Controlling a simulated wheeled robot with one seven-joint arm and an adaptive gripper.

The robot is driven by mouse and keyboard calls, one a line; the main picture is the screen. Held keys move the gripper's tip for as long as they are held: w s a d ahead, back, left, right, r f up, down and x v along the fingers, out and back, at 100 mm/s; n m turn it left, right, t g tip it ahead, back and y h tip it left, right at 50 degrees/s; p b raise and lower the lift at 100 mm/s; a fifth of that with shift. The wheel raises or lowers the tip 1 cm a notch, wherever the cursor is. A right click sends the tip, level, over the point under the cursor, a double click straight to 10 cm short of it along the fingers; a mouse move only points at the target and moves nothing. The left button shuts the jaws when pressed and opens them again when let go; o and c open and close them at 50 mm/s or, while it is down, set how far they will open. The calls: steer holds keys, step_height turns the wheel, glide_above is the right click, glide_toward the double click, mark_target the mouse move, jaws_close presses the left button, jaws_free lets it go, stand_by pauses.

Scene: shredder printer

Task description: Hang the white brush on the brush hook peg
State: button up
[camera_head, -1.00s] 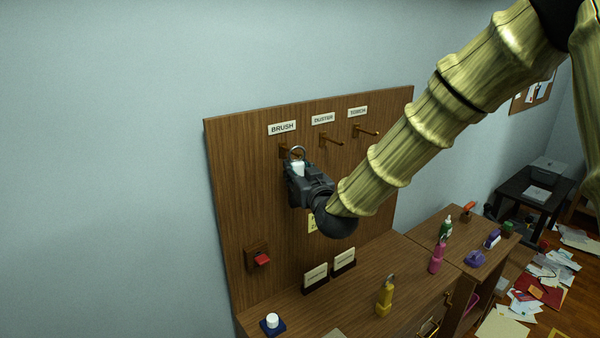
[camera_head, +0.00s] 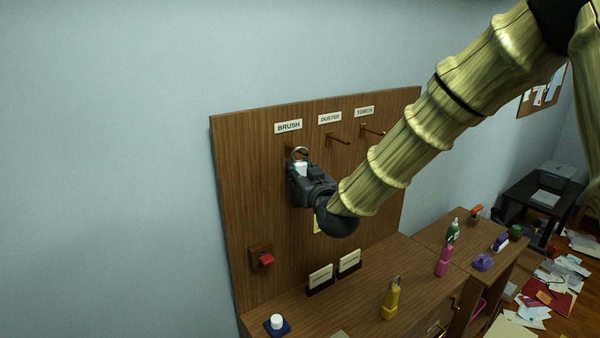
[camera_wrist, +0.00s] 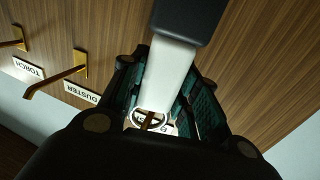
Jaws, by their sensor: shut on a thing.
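The white brush (camera_wrist: 169,75) is between the fingers of my gripper (camera_wrist: 155,110), which is shut on its pale handle. A dark block at the brush's other end shows at the top of the wrist view. The brush's metal ring (camera_head: 300,153) sticks up above my gripper (camera_head: 302,170) in the head view. The brush hook peg (camera_head: 292,148) is under the BRUSH label, right at the ring. In the wrist view the brown peg (camera_wrist: 150,121) shows within the ring's outline. I cannot tell whether the ring is around it or only in front of it.
The DUSTER peg (camera_head: 338,139) and TORCH peg (camera_head: 372,131) stick out of the wooden board (camera_head: 240,190) to the right, both empty. A red switch (camera_head: 266,259) is lower left.

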steer(key=o, duration=1.1)
